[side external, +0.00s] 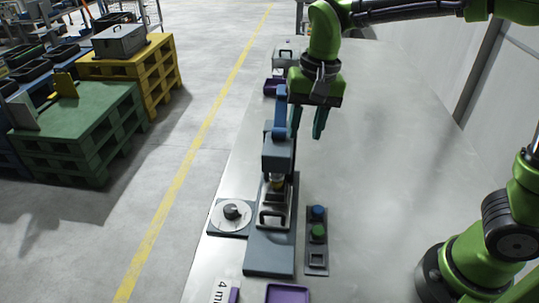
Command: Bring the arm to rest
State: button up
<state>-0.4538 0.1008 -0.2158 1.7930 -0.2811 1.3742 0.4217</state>
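My gripper (305,135) hangs over the metal table (380,150), pointing down. Its two teal fingers are spread apart with nothing visible between them. It appears just right of the blue upright (280,112) of the grey-blue machine (268,260) and seems higher than the machine's head. I cannot tell the exact gap between the left finger and the upright. A metal tray with a dark handle (272,215) sits in the machine under its head.
A dial plate (232,211) lies left of the machine. A panel with blue and green buttons (318,236) lies right of it. A purple tray (288,293) is at the front edge. A metal box (287,52) stands behind. The table's right side is mostly clear.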

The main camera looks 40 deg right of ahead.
jog(key=s+d+r+n+t, duration=0.2)
jog(key=s+d+t, duration=0.4)
jog(key=s, duration=0.6)
jog(key=shift+s+d+r+n+y, duration=0.15)
jog(key=shift+s+d+n+y, duration=0.3)
jog(key=shift+d, duration=0.4)
jog(key=shift+w, duration=0.1)
